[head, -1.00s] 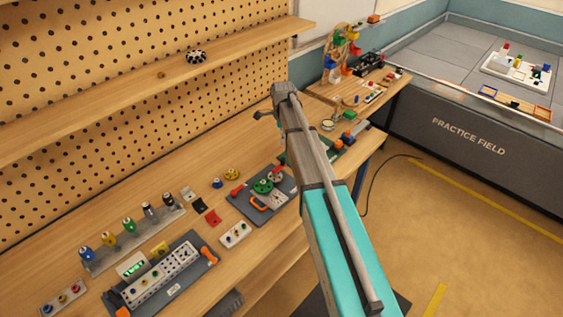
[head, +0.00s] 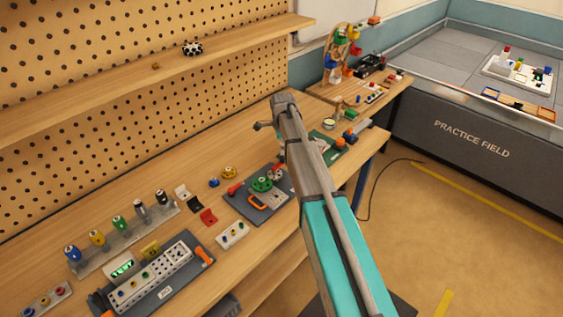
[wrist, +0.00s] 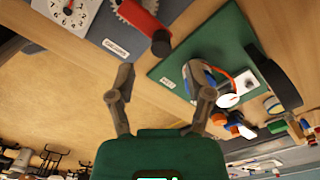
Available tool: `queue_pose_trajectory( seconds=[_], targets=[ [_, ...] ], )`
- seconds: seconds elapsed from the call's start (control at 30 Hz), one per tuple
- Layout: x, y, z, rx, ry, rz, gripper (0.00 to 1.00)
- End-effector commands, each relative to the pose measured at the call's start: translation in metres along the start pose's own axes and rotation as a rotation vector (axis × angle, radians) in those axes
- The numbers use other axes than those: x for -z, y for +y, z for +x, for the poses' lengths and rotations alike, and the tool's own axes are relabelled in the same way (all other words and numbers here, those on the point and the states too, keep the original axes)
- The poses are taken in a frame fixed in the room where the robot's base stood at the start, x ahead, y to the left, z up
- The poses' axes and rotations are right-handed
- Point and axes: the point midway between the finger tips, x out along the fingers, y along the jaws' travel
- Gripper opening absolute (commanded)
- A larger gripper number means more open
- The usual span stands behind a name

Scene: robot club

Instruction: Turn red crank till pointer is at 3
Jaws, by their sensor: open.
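The red crank (wrist: 143,20) shows at the top of the wrist view, a red arm with a dark knob (wrist: 161,44) at its end, beside a grey toothed gear. A white numbered dial (wrist: 66,14) is at the top left there, partly cut off; I cannot tell which number its pointer is at. In the head view the dark gear board (head: 238,207) lies on the bench, partly hidden by my arm. My gripper (wrist: 158,72) is open and empty, apart from the crank, with the knob beyond its fingertips. In the head view its fingers are mostly hidden.
A green board (wrist: 172,72) with a blue-and-orange device lies right of the crank in the wrist view. On the bench stand a screwdriver rack (head: 125,238), a panel with buttons (head: 165,270) and a red block (head: 208,216). A pegboard shelf (head: 150,75) runs above.

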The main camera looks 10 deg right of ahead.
Motion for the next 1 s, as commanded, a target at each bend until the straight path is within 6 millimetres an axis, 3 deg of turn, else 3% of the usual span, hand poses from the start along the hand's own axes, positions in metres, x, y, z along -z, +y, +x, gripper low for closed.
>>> queue_pose_trajectory(
  seconds=[0.5,1.0],
  targets=[
    [-0.001,0.0,0.043,0.0,0.0,-0.001,0.66],
    [-0.001,0.0,0.053,0.0,0.0,-0.001,0.66]
  ],
)
